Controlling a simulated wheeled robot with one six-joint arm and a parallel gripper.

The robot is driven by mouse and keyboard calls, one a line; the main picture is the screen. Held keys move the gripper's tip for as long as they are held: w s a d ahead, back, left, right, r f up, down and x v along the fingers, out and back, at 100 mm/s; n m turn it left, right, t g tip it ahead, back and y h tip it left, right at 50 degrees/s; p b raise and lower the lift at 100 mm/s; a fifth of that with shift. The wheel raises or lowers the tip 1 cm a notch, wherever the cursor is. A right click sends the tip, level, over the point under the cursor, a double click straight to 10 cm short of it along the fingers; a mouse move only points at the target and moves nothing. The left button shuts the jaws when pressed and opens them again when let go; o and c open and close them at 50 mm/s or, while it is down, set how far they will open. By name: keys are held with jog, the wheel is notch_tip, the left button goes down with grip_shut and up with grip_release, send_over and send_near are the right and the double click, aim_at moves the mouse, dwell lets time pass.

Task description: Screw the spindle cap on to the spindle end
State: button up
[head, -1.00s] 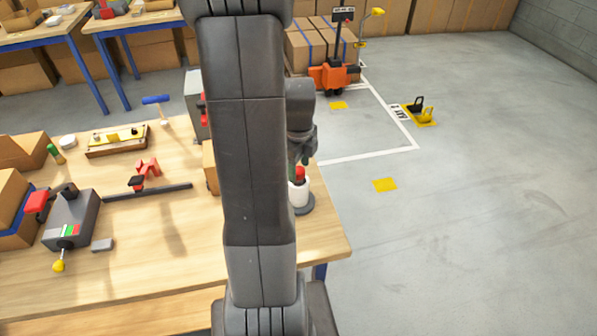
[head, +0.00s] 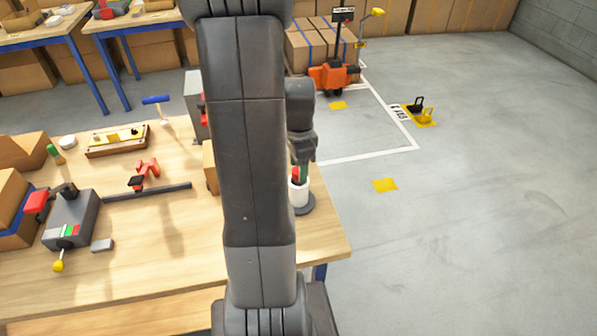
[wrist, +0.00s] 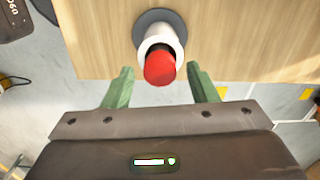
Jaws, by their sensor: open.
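A red cap-like piece (wrist: 160,68) sits at the top of a white cylinder (wrist: 160,38) on a round grey base (wrist: 140,22), near the table's right edge. I take the red piece for the spindle cap. I cannot tell for sure which part is the spindle end; my arm hides part of the table.
On the wooden table (head: 130,270), a grey device (head: 72,222) with red and yellow knobs stands left. A dark bar (head: 150,191), a red clamp-like piece (head: 147,170), a wooden tray (head: 115,146) and a blue-headed hammer (head: 156,100) lie beyond. The front middle is clear.

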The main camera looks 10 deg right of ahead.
jog(key=n, duration=1)
dwell(0.4)
jog(key=c, duration=0.9)
jog(key=m, duration=0.3)
jog(key=shift+m, duration=0.4)
jog(key=m, duration=0.4)
jog(key=shift+m, duration=1)
